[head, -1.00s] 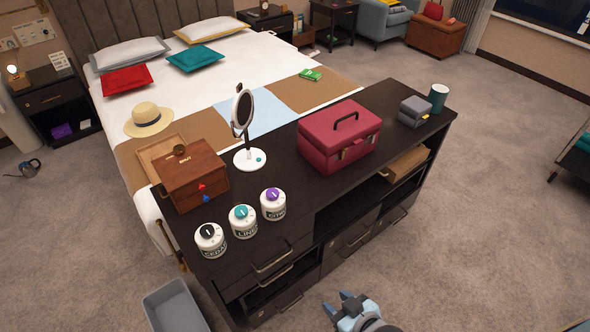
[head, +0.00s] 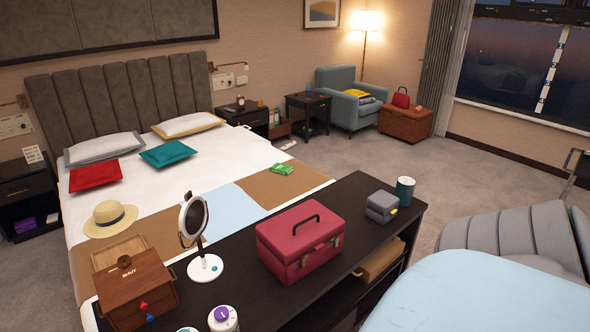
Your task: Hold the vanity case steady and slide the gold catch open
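The dark red vanity case (head: 290,241) stands upright and closed on the dark cabinet, with its black handle on the lid. Two small metal catches show on its front: a gold-coloured catch (head: 304,262) on the left and another catch (head: 337,241) near the right corner. They are too small to tell how they are set. Neither gripper shows in the head view.
The dark cabinet top (head: 352,205) also holds a round mirror (head: 194,217) on a white stand, a wooden box (head: 130,285), white jars (head: 223,318), a grey box (head: 381,207) and a teal cup (head: 405,190). The bed (head: 235,165) is behind. Some cabinet top around the case is clear.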

